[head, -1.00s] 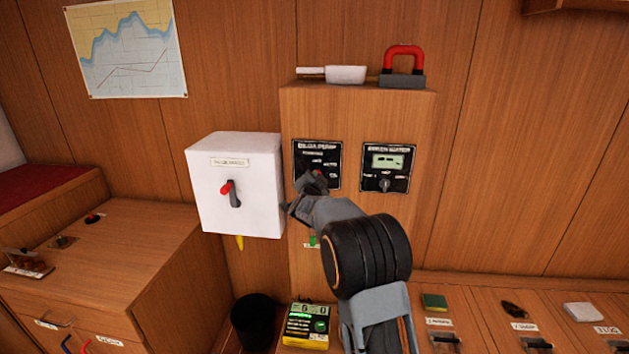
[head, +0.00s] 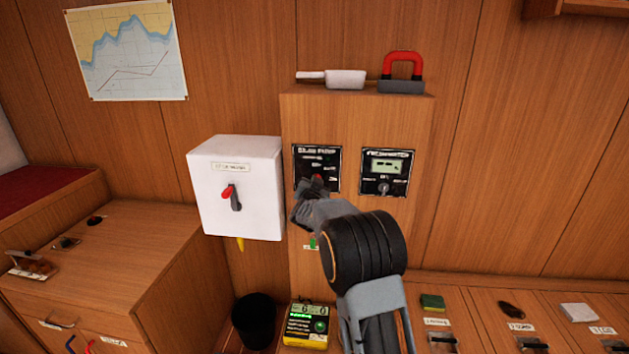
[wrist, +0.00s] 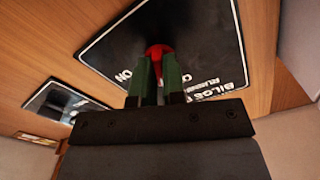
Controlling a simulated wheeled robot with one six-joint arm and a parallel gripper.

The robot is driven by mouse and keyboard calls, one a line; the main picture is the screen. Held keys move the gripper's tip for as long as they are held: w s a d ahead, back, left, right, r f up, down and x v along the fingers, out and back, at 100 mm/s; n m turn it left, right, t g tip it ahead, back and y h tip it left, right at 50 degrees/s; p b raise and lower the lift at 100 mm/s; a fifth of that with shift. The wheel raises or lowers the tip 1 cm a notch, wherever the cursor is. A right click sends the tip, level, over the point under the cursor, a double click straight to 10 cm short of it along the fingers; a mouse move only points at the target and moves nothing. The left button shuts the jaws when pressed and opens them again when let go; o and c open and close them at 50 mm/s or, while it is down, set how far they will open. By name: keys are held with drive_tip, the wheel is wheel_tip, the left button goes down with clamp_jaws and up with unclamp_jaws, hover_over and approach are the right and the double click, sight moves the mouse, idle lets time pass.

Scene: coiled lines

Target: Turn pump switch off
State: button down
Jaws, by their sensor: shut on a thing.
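The bilge pump panel (head: 317,160) is a black plate with white lettering on the front of a wooden cabinet. Its red switch knob (head: 317,179) shows just above my gripper (head: 308,188). In the wrist view the panel (wrist: 195,38) fills the upper middle, and the red knob (wrist: 157,51) sits between the green-padded fingertips of my gripper (wrist: 157,78). The fingers are shut on the knob. The gripper hides the lower part of the panel in the head view, and I cannot tell which marked position the knob points to.
A second black panel with a small display (head: 387,172) is right of the pump panel. A white box with a red-tipped lever (head: 235,188) stands out at the left. A red-handled block (head: 402,75) lies on the cabinet top. A black bin (head: 253,322) stands below.

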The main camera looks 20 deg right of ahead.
drive_tip(key=shift+n+p, duration=1)
drive_tip(key=shift+n, duration=1.2)
drive_tip(key=c, duration=1.2)
unclamp_jaws()
drive_tip(key=b+v, duration=0.1)
drive_tip(key=v, duration=1.2)
drive_tip(key=shift+s+a+b, duration=0.25)
drive_tip(key=shift+s+b, duration=0.05)
